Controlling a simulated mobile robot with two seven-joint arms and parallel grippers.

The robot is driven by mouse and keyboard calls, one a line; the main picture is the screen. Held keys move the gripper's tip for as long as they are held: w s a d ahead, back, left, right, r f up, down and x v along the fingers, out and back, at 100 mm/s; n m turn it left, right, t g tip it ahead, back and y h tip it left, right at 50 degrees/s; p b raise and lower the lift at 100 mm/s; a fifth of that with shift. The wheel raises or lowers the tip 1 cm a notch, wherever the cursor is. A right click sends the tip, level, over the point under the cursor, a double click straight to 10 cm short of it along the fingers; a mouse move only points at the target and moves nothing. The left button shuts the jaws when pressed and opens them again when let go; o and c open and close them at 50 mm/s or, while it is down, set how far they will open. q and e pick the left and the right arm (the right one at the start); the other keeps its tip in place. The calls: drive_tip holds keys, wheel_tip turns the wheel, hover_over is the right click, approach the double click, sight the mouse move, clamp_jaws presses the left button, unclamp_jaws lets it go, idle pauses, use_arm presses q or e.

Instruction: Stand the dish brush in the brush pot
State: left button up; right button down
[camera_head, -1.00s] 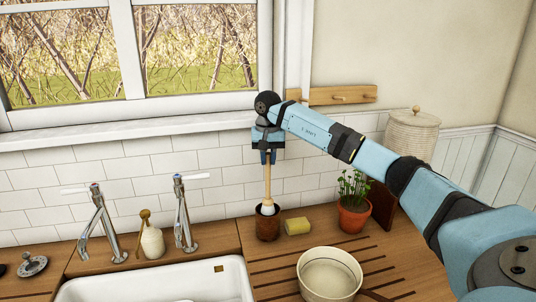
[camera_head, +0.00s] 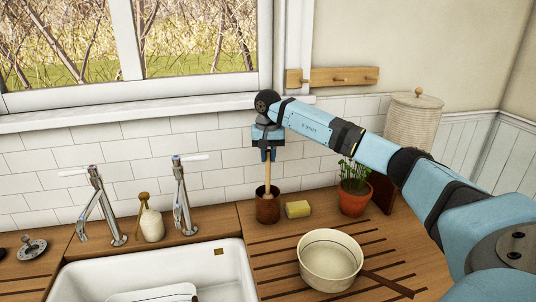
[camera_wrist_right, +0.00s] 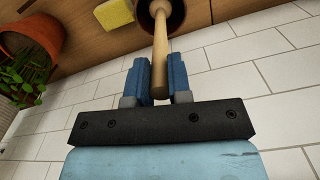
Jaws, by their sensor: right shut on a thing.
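The dish brush (camera_head: 267,181) stands nearly upright with its wooden handle up and its lower end inside the brown brush pot (camera_head: 267,208). My right gripper (camera_head: 268,155) is shut on the upper handle, above the pot. In the right wrist view the blue fingers of the gripper (camera_wrist_right: 159,80) flank the wooden handle of the brush (camera_wrist_right: 160,45), which runs into the dark mouth of the pot (camera_wrist_right: 176,14). The brush head is hidden inside the pot. Whether it touches the bottom cannot be seen. My left gripper is not in view.
A yellow sponge (camera_head: 298,209) lies just right of the pot. A potted plant (camera_head: 354,195) and a cream saucepan (camera_head: 330,262) stand further right and in front. The sink (camera_head: 230,270), taps (camera_head: 181,205) and soap bottle (camera_head: 151,224) are left. The tiled wall (camera_head: 225,165) is close behind.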

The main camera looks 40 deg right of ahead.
drive_tip(key=c, duration=1)
unclamp_jaws()
drive_tip(key=shift+r, duration=0.5)
wheel_tip(320, 180, up, 13)
drive_tip(key=shift+f+b, duration=0.1)
drive_tip(key=shift+b, duration=0.35)
